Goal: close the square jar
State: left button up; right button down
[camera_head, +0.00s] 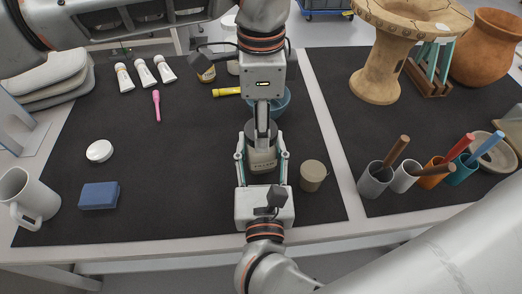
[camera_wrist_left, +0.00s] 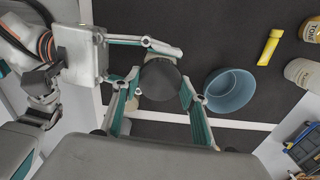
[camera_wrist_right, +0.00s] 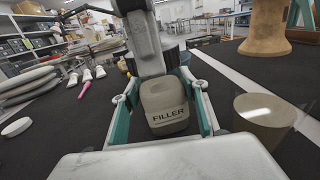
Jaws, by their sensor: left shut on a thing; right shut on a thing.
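The square jar (camera_head: 263,161), beige and labelled FILLER, stands upright near the front middle of the mat; it also shows in the right wrist view (camera_wrist_right: 167,112). My right gripper (camera_head: 262,160) comes from the front edge and is shut on the jar's sides. A dark lid (camera_wrist_left: 160,80) is at the jar's mouth, seen from above in the left wrist view. My left gripper (camera_wrist_left: 160,98) reaches down from above and is shut on the lid. Its fingers hide part of the lid, so I cannot tell whether it is fully seated.
A beige round pot (camera_head: 313,175) stands just right of the jar. A blue bowl (camera_wrist_left: 230,90) is close behind it. A blue block (camera_head: 99,196), a white round piece (camera_head: 99,151) and a mug (camera_head: 31,196) are at left. Cups with tools stand at right. The front-left mat is mostly clear.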

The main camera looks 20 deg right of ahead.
pick_arm(q)
jog(key=m, duration=0.5)
jog(key=o, duration=1.2)
jog(key=shift+o, duration=0.2)
jog(key=shift+r, duration=2.25)
notch_tip(320, 180, up, 4)
jog(key=n, duration=0.5)
jog(key=shift+f+n, duration=0.25)
jog(key=shift+n, duration=0.05)
